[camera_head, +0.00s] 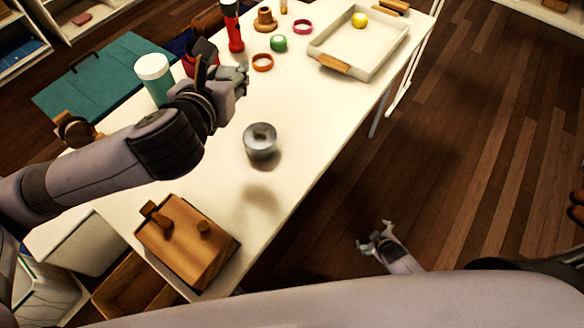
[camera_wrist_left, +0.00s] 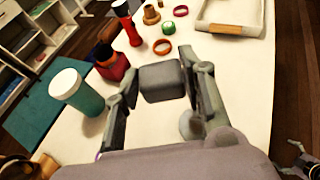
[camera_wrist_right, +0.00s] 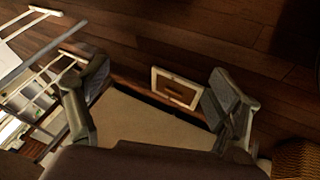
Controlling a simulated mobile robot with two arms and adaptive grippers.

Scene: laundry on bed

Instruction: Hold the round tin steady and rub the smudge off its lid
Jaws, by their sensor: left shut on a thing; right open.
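The round grey metal tin (camera_head: 260,145) stands on the white table (camera_head: 215,175), near its right edge. Its lid looks dark, and I cannot make out a clear smudge. In the left wrist view the tin (camera_wrist_left: 191,124) is partly hidden behind one finger. My left gripper (camera_head: 241,82) is beyond the tin in the head view and apart from it. It is shut on a grey block-like thing (camera_wrist_left: 162,81), seen between its fingers in the left wrist view. My right gripper (camera_head: 376,238) is open and empty, off the table's right side above the floor.
A teal jar with a white lid (camera_head: 154,68), a red bottle (camera_head: 233,28), rings and a green roll (camera_head: 278,43) stand beyond. A tray (camera_head: 372,66) holds a yellow ball (camera_head: 359,20). A wooden box (camera_head: 188,245) sits at the near end. Table around the tin is clear.

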